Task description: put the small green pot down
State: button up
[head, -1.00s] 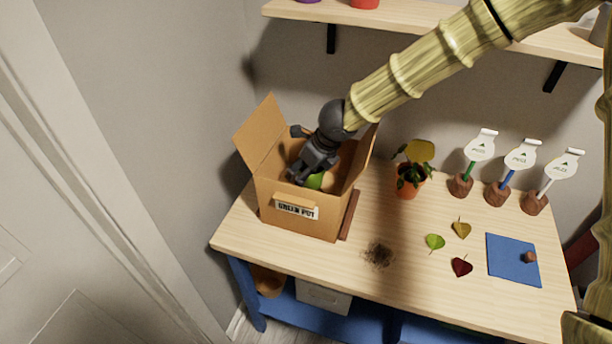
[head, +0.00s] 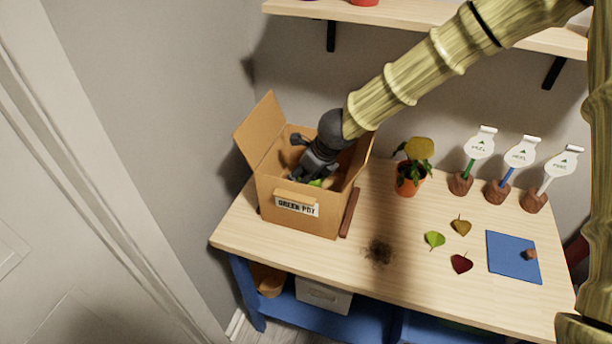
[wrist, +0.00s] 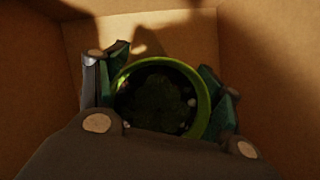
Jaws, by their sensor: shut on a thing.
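The small green pot (wrist: 207,97) shows in the wrist view as a bright green rim around dark soil. My gripper (wrist: 165,95) has a finger on each side of it and is shut on it. In the head view, my gripper (head: 310,176) reaches down inside the open cardboard box (head: 308,222) labelled "GREEN POT", and only a bit of the green pot (head: 316,183) shows below the fingers. The box walls surround the pot in the wrist view. I cannot tell whether the pot's base touches the box floor.
The box stands at the left of the wooden table (head: 330,258), flaps open. To its right are a potted plant (head: 410,178), several loose leaves (head: 434,239), spilled soil (head: 379,252), a blue mat (head: 513,257) and plant labels (head: 479,143) in brown stands. A shelf (head: 420,15) runs above.

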jog(key=o, duration=1.2)
jog(key=shift+o, duration=0.2)
jog(key=shift+r, duration=0.1)
jog(key=shift+r, duration=0.25)
jog(key=p+v, duration=0.1)
jog(key=v, duration=1.1)
jog(key=shift+r, duration=0.25)
jog(key=shift+p, duration=0.3)
